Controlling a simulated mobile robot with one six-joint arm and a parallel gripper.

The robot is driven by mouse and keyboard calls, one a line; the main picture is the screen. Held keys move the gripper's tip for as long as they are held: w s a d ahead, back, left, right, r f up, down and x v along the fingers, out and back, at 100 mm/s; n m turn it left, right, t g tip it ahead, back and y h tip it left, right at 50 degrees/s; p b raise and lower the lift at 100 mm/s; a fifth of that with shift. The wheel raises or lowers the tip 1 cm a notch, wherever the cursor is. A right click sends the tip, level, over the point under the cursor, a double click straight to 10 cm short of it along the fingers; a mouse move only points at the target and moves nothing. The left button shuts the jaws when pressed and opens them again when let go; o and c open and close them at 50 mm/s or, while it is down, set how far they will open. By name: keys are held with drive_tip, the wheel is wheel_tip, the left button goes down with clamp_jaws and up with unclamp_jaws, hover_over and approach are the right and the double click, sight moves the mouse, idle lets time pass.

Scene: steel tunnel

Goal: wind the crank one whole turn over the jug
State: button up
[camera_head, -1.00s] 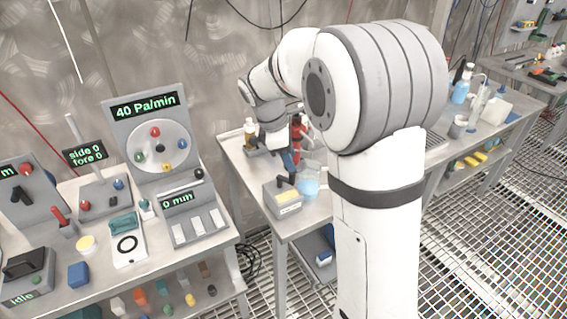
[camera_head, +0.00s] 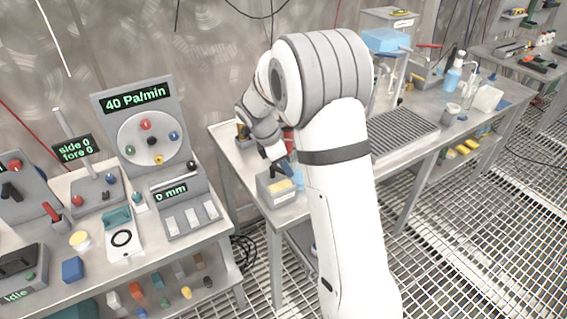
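My gripper (camera_head: 277,163) points down at the left end of the middle bench, just above or behind a small grey box (camera_head: 283,198) with a yellow top. It is small and partly covered by my own arm, so its fingers cannot be read. A bit of light blue, likely the jug (camera_head: 298,177), shows between the box and my arm; the rest is hidden. A red part (camera_head: 289,141) stands behind my gripper, mostly covered. I cannot tell whether it belongs to the crank, and I make out no crank handle there.
The left bench holds an upright panel (camera_head: 140,102) reading 40 Pa/min, with a disc of coloured knobs. Grating floor (camera_head: 460,230) lies in front.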

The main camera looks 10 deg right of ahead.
clamp_jaws()
drive_tip(key=shift+a, duration=0.2)
drive_tip(key=shift+d, duration=0.15)
drive_tip(key=shift+m, duration=0.3)
